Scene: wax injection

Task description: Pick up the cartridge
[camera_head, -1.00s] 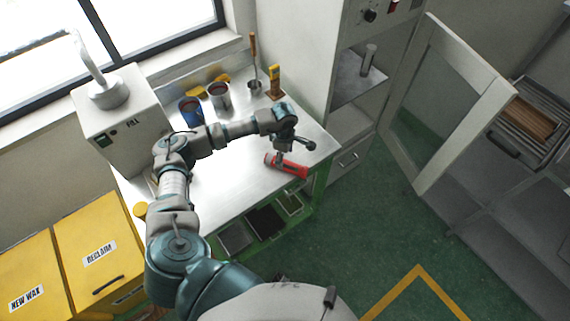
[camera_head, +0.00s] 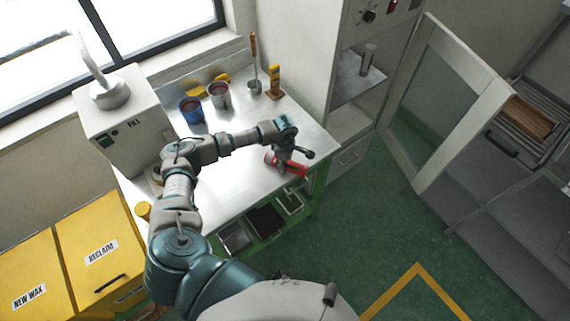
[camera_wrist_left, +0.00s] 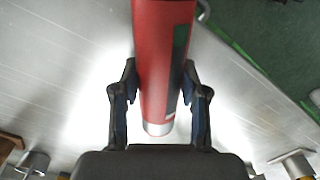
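The red cartridge (camera_head: 291,167) lies near the front right edge of the metal table (camera_head: 240,172). My left gripper (camera_head: 288,158) is down at it and hides part of it. In the left wrist view, the cartridge (camera_wrist_left: 163,60) runs between the two dark fingers of my left gripper (camera_wrist_left: 160,85), one finger on each side. Its silver end points toward the palm. The fingertips sit very close to its sides; I cannot tell whether they press on it. My right gripper is not in view.
Two cups (camera_head: 220,95) (camera_head: 191,109), a ladle (camera_head: 254,70) and a yellow tool (camera_head: 274,82) stand at the table's back. A white fill machine (camera_head: 122,118) stands at left. An open glass door (camera_head: 440,105) is at right. The table's middle is bare.

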